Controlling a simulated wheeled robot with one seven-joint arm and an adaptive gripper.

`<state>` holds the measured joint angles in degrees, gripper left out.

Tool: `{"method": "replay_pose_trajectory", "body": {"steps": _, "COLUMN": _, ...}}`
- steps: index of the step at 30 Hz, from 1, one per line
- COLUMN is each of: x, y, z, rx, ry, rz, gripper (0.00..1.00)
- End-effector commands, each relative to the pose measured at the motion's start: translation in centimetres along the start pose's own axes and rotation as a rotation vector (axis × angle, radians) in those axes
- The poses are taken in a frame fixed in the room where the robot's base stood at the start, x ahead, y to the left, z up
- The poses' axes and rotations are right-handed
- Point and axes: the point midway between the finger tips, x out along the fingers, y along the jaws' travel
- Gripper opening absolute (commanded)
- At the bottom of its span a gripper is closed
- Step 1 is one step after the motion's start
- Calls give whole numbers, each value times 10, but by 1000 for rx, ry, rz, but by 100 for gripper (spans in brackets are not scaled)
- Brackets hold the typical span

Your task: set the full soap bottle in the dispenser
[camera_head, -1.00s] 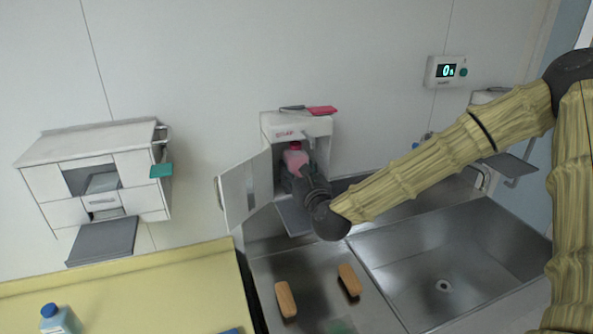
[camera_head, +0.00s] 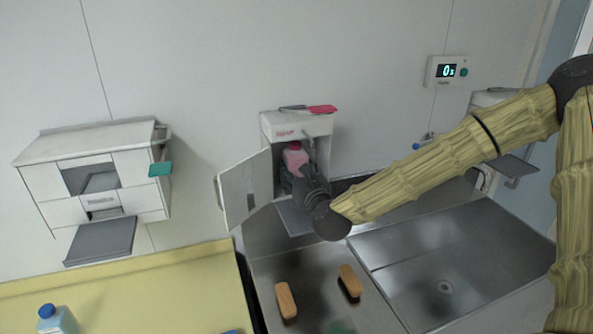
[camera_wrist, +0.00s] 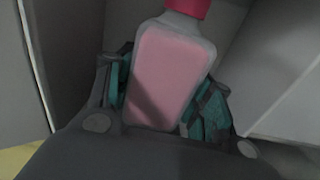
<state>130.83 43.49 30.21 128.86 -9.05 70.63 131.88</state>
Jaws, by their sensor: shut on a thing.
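The soap bottle (camera_head: 296,156) is translucent with pink liquid and a red cap. It is inside the open white dispenser (camera_head: 303,126) on the wall. My gripper (camera_head: 295,172) reaches into the dispenser from the front and is shut on the bottle's lower part. In the wrist view the bottle (camera_wrist: 170,75) stands slightly tilted between the teal-padded fingers of my gripper (camera_wrist: 170,100). The dispenser's door (camera_head: 245,188) is swung open to the left. The bottle's base and its contact with the dispenser floor are hidden.
A steel sink (camera_head: 450,265) lies below right, with two wooden brushes (camera_head: 286,300) on its left ledge. A pink-handled tool (camera_head: 322,109) lies on top of the dispenser. A blue-capped bottle (camera_head: 57,321) stands on the yellow counter (camera_head: 150,290).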

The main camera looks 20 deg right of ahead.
Motion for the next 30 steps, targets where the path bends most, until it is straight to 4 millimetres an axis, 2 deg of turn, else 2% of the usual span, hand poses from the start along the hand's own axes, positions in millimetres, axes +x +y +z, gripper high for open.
{"method": "replay_pose_trajectory", "body": {"steps": 22, "x": 0, "y": 0, "z": -3, "rx": 0, "ry": -1, "rz": 0, "gripper": 9}}
{"method": "replay_pose_trajectory", "body": {"steps": 23, "x": 0, "y": 0, "z": -3, "rx": -1, "ry": -1, "rz": 0, "gripper": 53}}
{"method": "replay_pose_trajectory", "body": {"steps": 27, "x": 0, "y": 0, "z": -3, "rx": 0, "ry": -1, "rz": 0, "gripper": 77}}
{"method": "replay_pose_trajectory", "body": {"steps": 30, "x": 0, "y": 0, "z": -3, "rx": 0, "ry": 0, "rz": 0, "gripper": 77}}
